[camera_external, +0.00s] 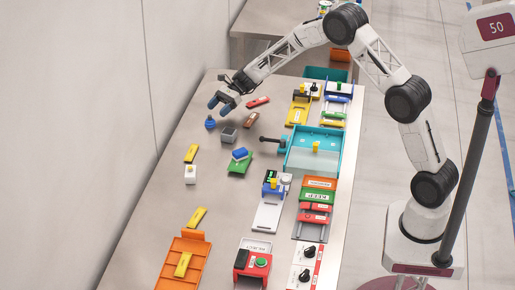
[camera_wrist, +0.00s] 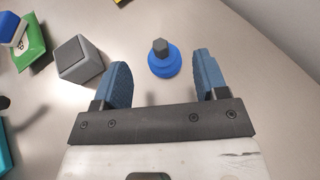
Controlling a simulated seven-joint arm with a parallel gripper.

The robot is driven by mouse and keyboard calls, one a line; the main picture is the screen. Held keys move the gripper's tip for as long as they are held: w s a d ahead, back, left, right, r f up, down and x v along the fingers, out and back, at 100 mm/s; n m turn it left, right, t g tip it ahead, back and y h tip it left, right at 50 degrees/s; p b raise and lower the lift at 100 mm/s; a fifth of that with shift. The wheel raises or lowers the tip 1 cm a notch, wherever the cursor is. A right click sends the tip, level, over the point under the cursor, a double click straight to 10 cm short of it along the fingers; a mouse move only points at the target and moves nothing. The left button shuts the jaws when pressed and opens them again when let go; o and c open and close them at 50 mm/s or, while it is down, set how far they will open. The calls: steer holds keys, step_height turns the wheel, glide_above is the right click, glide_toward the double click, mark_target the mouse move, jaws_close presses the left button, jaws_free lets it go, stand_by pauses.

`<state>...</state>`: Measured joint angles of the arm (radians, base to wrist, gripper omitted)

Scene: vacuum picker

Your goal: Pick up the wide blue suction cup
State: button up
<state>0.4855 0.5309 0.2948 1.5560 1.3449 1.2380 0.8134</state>
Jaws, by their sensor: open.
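The wide blue suction cup (camera_external: 210,123) stands upright on the metal table near its left edge. In the wrist view the suction cup (camera_wrist: 164,60) has a wide blue base and a dark grey hexagonal top. My gripper (camera_external: 220,101) is just above and beside it in the external view. In the wrist view my gripper (camera_wrist: 162,75) is open and empty. The cup shows ahead of and between its two blue fingers, apart from both.
A grey box (camera_wrist: 79,60) sits left of the left finger, and also shows in the external view (camera_external: 228,135). A green packet with a blue and white block (camera_external: 239,160) lies beyond it. Red (camera_external: 258,102) and brown (camera_external: 251,120) blocks lie right of my gripper. Table is clear right of the cup in the wrist view.

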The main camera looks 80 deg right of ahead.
mark_target(212, 118)
steer(key=shift+x, duration=2)
steer(key=shift+c, duration=0.3)
steer(key=c, duration=0.9)
